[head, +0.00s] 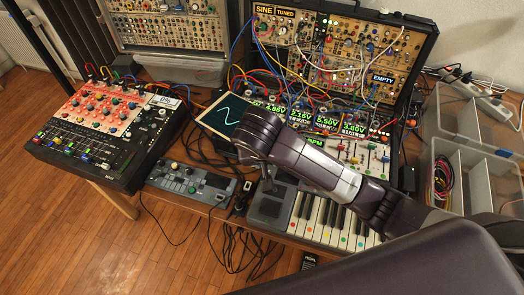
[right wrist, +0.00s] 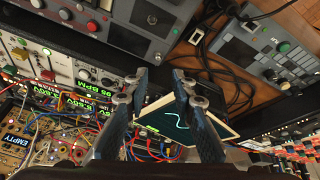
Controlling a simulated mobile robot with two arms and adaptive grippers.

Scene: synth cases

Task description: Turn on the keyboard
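The keyboard (head: 335,222) lies at the table's front edge in the head view, with white and black keys, coloured dots on some keys and a grey panel (head: 268,210) at its left end. My right gripper (head: 268,186) points down just above that panel, and my right arm hides part of the keyboard's back and right side. In the right wrist view the two fingers of my right gripper (right wrist: 158,80) are apart with nothing between them. Part of the keyboard's panel (right wrist: 150,18) shows at the top there. I cannot make out a power switch. My left gripper is not in view.
A red-topped mixer (head: 100,125) stands at left and a small grey device (head: 190,183) left of the keyboard. A tilted screen (head: 222,115) and a cabled synth case (head: 330,60) stand behind. Clear bins (head: 465,165) are at right. Loose cables hang near the front edge.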

